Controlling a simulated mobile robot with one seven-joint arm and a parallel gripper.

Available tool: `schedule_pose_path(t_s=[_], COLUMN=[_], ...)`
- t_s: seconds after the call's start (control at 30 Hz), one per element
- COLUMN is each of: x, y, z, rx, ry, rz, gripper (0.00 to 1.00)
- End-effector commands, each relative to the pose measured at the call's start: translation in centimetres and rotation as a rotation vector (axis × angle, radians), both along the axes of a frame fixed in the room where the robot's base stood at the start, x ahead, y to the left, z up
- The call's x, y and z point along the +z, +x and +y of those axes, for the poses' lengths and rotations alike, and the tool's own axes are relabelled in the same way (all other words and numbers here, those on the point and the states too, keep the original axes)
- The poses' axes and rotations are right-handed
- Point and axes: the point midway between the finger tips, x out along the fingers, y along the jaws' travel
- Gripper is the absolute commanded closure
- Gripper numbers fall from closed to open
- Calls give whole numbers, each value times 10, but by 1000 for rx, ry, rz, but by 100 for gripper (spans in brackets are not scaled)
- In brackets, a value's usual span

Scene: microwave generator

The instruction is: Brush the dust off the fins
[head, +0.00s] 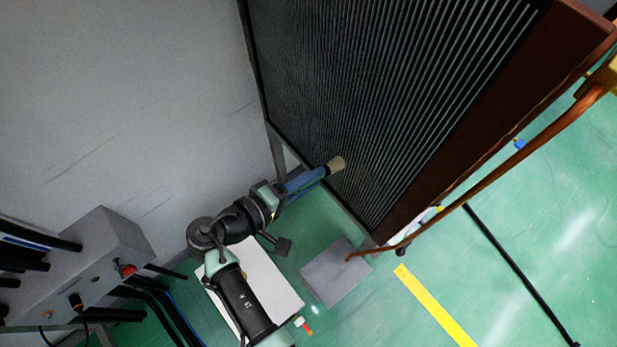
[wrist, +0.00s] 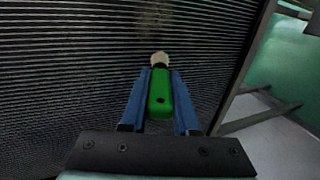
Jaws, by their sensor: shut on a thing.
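The fins (head: 385,95) form a large dark ribbed panel in a brown-edged frame; they also fill the left and middle of the wrist view (wrist: 70,80). A brownish dusty patch (wrist: 155,14) shows on them at the top of the wrist view. My gripper (head: 322,172) has blue fingers and is shut on a brush. In the wrist view, the brush's green handle (wrist: 160,95) lies between the fingers. Its pale bristles (head: 337,163) point at the lower part of the fins. I cannot tell whether they touch.
A copper-coloured pipe (head: 500,165) runs along the panel's right side. A grey box (head: 85,262) with knobs stands at left. A grey plate (head: 336,272) lies below the panel. A yellow stripe (head: 435,305) marks the open green floor at right.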

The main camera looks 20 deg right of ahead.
Motion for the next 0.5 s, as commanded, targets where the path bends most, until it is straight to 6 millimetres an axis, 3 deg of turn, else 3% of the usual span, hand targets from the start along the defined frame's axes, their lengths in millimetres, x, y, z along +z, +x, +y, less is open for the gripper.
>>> schedule_pose_path(t_s=[0.5], x=[0], y=[2], z=[-3], rx=[-1], ry=[0], rz=[-1], gripper=[100])
